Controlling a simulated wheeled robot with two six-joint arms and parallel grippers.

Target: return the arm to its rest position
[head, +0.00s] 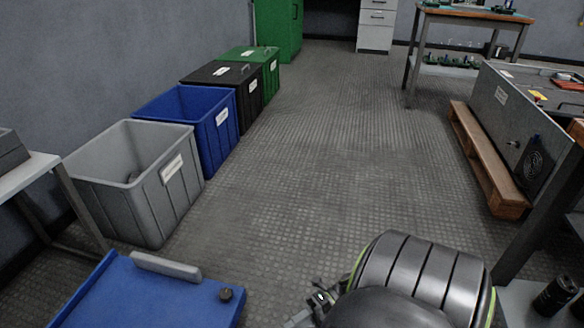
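A large dark ribbed rounded shape with yellow-green edging fills the bottom centre-right of the head view; it looks like part of my own arm, seen close up. A small metallic part (320,299) shows at its left side. It may belong to my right gripper, but its fingers cannot be made out. No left gripper is in view. I see nothing held.
Along the left wall stand an open grey bin (140,185), an open blue bin (190,118), a black lidded bin (224,78) and a green lidded bin (252,57). A grey cabinet (497,110) on a wooden pallet (482,160) stands right. The middle floor is clear.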

